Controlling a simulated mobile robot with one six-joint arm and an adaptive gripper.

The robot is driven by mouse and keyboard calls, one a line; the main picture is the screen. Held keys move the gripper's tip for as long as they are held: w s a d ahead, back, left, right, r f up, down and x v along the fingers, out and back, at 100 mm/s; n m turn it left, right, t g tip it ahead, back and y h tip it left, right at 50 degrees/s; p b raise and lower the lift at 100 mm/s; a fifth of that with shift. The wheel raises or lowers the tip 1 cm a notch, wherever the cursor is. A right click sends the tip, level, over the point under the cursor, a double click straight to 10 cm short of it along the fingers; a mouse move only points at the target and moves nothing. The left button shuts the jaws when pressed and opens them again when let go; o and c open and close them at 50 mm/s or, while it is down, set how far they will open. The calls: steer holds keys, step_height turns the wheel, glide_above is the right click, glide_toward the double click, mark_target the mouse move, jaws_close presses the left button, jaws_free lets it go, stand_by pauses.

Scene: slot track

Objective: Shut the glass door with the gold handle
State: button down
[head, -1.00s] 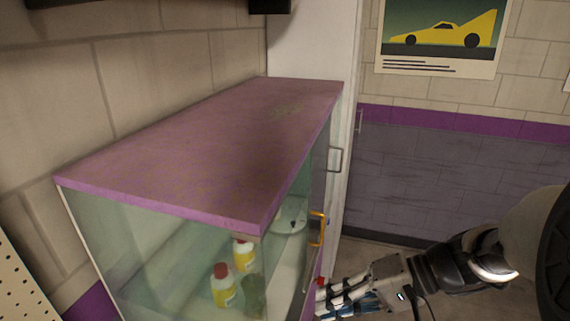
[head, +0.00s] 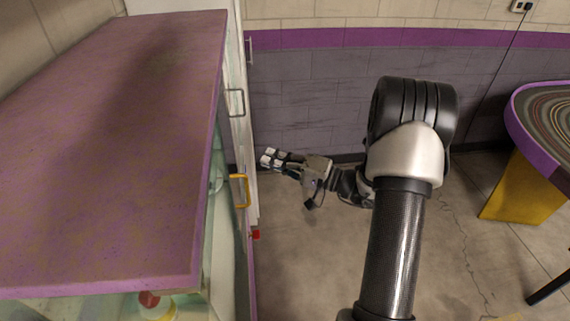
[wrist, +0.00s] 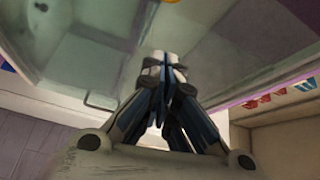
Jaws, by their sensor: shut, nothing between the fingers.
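The gold handle (head: 240,190) shows at the front of the glass cabinet, just right of the edge of its purple top (head: 110,150). The glass door around it is seen nearly edge-on, and I cannot tell how far it stands open. My gripper (head: 268,160) is shut and empty, to the right of the gold handle and slightly farther back, apart from it in the picture. In the wrist view the shut fingertips (wrist: 165,62) are in front of clear glass; whether they touch it is unclear. A small gold-coloured piece shows at that view's top edge.
A grey handle (head: 236,102) is on the cabinet front farther back. A small red piece (head: 256,234) is low by the front. A bottle (head: 155,307) stands inside. A purple-edged table (head: 535,125) is at right. Floor (head: 300,260) before the cabinet is clear.

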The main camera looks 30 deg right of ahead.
steer(key=shift+a+f+b, duration=0.15)
steer(key=shift+a+b, duration=0.05)
steer(key=shift+a, duration=0.95)
steer(key=shift+a+f+b, duration=0.1)
steer(key=shift+a+b, duration=0.1)
steer(key=shift+a, duration=0.9)
steer(key=shift+s, duration=0.1)
